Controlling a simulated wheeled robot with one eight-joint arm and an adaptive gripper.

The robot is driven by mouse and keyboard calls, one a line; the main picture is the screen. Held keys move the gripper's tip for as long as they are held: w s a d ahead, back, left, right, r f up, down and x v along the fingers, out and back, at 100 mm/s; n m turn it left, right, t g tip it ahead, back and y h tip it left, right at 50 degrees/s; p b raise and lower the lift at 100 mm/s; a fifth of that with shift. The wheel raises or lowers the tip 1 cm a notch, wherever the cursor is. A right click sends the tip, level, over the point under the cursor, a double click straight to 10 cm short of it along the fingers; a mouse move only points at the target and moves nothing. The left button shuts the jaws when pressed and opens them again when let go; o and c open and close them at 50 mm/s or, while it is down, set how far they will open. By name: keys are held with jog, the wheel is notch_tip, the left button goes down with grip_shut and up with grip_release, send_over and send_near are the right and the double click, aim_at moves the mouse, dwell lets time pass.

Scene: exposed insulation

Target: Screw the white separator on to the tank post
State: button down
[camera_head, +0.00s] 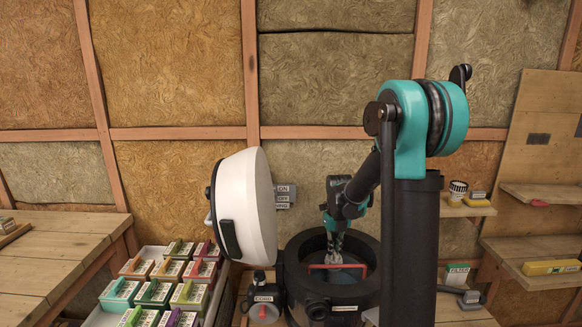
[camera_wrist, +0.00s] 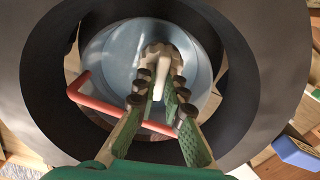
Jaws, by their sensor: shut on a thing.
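The tank is a black open drum; its rim (camera_head: 300,262) shows in the head view and its wall (camera_wrist: 265,70) surrounds the wrist view. My gripper (camera_head: 335,248) reaches down into it. In the wrist view my gripper (camera_wrist: 160,102) is shut on a white lobed part with a raised fin, which I take for the white separator (camera_wrist: 162,62). The separator (camera_head: 334,259) sits over a pale blue-grey round surface (camera_wrist: 110,55) inside the tank. The post is hidden, so I cannot tell whether the threads are engaged.
A red bail handle (camera_head: 338,267) crosses the tank opening close to my fingers. A large white lid (camera_head: 248,205) stands tipped up at the tank's left. Bins of small boxes (camera_head: 165,280) are farther left. Shelves (camera_head: 540,193) stand at the right.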

jog(key=shift+s+a+f, duration=0.1)
jog(key=shift+s+f, duration=0.05)
jog(key=shift+f, duration=0.1)
jog(key=c, duration=1.5)
grip_release()
jog(key=shift+f, duration=0.15)
jog(key=shift+c, duration=0.2)
jog(key=shift+w, duration=0.2)
jog(key=shift+r, duration=4.6)
